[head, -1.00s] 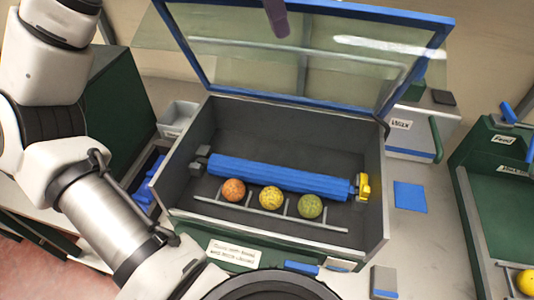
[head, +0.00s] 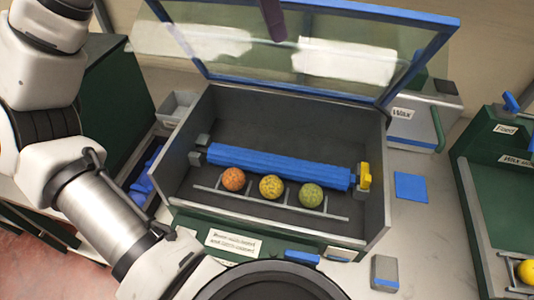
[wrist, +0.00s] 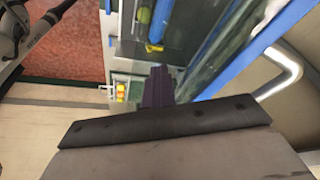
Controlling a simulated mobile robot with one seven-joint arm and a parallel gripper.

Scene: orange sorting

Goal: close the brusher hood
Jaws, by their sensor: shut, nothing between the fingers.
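The brusher hood (head: 386,97) is a clear pane in a blue frame, standing raised and tilted back at the rear of the grey brusher box (head: 180,146). Its blue frame also shows in the wrist view (wrist: 226,68). The box is open on top and holds a blue roller brush (head: 280,168) with a yellow end block. My gripper (head: 272,18) shows as a purple tip at the top edge, in front of the pane in the picture. In the wrist view my gripper's purple fingers (wrist: 158,86) are shut and empty, left of the hood frame; I cannot tell whether they touch it.
Orange (head: 233,179), yellow (head: 271,187) and green (head: 311,195) fruits lie in front of the roller. A wax box (head: 418,112) and blue pad (head: 411,187) are at right. A green feed unit (head: 510,170) stands further right.

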